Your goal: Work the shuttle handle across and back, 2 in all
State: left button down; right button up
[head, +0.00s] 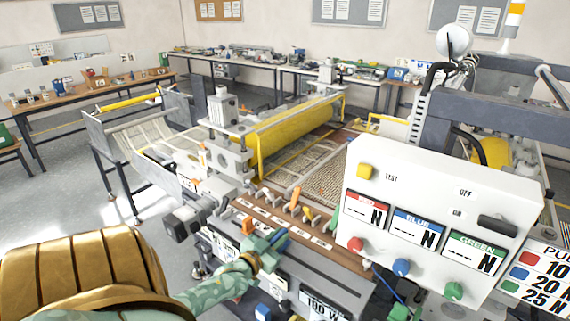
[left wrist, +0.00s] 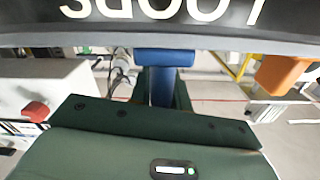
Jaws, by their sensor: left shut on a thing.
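My left gripper (head: 268,246), green with a patterned green and gold arm, reaches in from the lower left to the front edge of the machine. It is shut on a blue handle (head: 281,235). In the left wrist view the blue handle (left wrist: 165,62) stands between the dark green fingers, just below a dark panel with upside-down white letters. The lower part of the handle is hidden by the gripper. Which way the shuttle stands along its travel cannot be told. My right gripper is not in view.
An orange lever (head: 295,198) and other coloured levers stand on the slotted strip behind my gripper. A yellow roller (head: 290,132) and wire mesh (head: 325,182) lie beyond. A white control box (head: 440,215) with coloured buttons fills the right side. An orange part (left wrist: 285,74) shows in the wrist view.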

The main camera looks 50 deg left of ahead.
pick_arm(q)
jog(key=shift+a+r, duration=0.1)
jog(key=shift+a, duration=0.1)
jog(key=c, duration=1.6)
grip_release()
jog(key=shift+o, duration=1.2)
jog(key=shift+a, duration=0.15)
jog(key=shift+a+f, duration=0.15)
jog(key=shift+f, duration=0.05)
jog(key=shift+s+d, duration=0.3)
jog(key=shift+s, duration=0.05)
jog(key=v, duration=1.5)
jog(key=shift+s+a, duration=0.2)
jog(key=shift+s, duration=0.2)
